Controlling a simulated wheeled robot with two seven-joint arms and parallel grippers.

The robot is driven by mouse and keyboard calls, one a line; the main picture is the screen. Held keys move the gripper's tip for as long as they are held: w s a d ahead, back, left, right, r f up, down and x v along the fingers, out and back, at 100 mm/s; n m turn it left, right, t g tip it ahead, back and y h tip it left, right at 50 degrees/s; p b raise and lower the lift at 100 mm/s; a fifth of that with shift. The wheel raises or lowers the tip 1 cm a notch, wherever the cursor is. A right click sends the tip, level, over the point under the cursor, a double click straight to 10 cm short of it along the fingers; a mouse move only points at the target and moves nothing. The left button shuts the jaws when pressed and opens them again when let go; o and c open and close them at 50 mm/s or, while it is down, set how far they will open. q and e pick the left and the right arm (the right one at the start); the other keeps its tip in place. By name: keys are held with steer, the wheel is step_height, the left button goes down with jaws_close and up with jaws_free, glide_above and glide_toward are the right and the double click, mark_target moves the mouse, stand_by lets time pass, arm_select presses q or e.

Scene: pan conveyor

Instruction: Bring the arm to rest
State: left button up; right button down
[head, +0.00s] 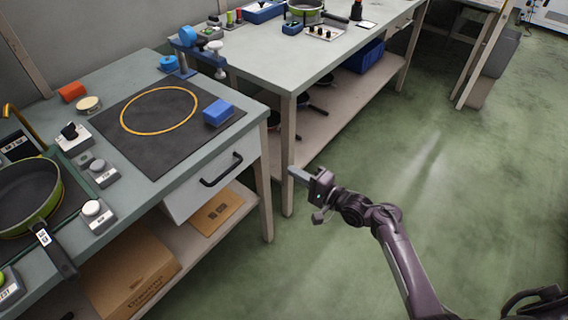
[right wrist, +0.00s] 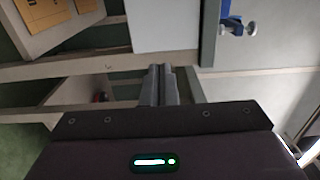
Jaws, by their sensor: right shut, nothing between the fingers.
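My right gripper (head: 299,175) is in the head view, in front of the gap between the two benches. My right arm (head: 395,255) reaches up to it from the lower right over the green floor. The fingers are shut and empty; they also show together in the right wrist view (right wrist: 158,85), pointing at the bench frame. No object touches them that I can see. My left gripper is not in view.
The near bench (head: 135,72) has a dark mat with a yellow ring (head: 160,88), a blue block (head: 218,112) and a green pan (head: 28,195). The far bench (head: 290,68) holds several small items. Its leg (head: 289,150) stands close to the gripper. The floor (head: 455,180) at right is clear.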

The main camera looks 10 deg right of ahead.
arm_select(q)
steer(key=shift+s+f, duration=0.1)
arm_select(e)
steer(key=shift+s+d, duration=0.3)
steer(key=shift+s, duration=0.05)
steer(key=shift+f, duration=0.1)
